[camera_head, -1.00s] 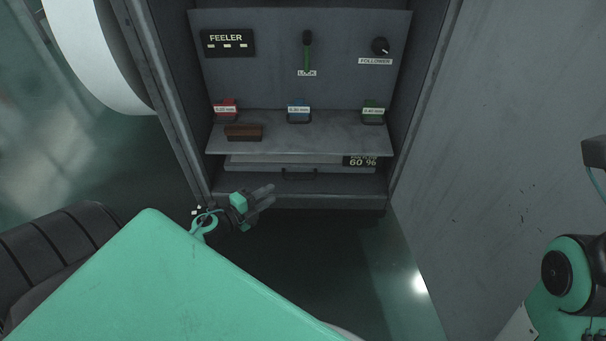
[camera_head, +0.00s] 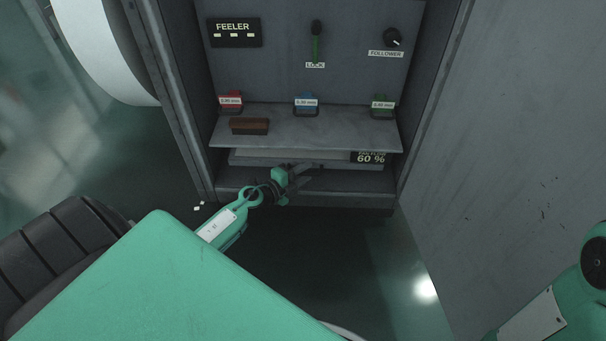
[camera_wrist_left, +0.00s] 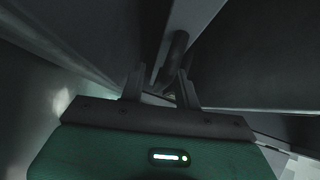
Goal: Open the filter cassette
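The filter cassette (camera_head: 245,158) is a flat grey drawer front under the shelf, level with the "60 %" sign (camera_head: 369,157). It looks shut. My left gripper (camera_head: 303,178) is at the middle of its front, hiding most of the cassette's handle. In the left wrist view, the fingers (camera_wrist_left: 160,78) are spread apart, and a dark rounded bar (camera_wrist_left: 176,48), which looks like the handle, shows between and just beyond the tips. I cannot tell whether they touch it. My right arm is at the right edge; its gripper is out of view.
Cabinet walls stand on both sides.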

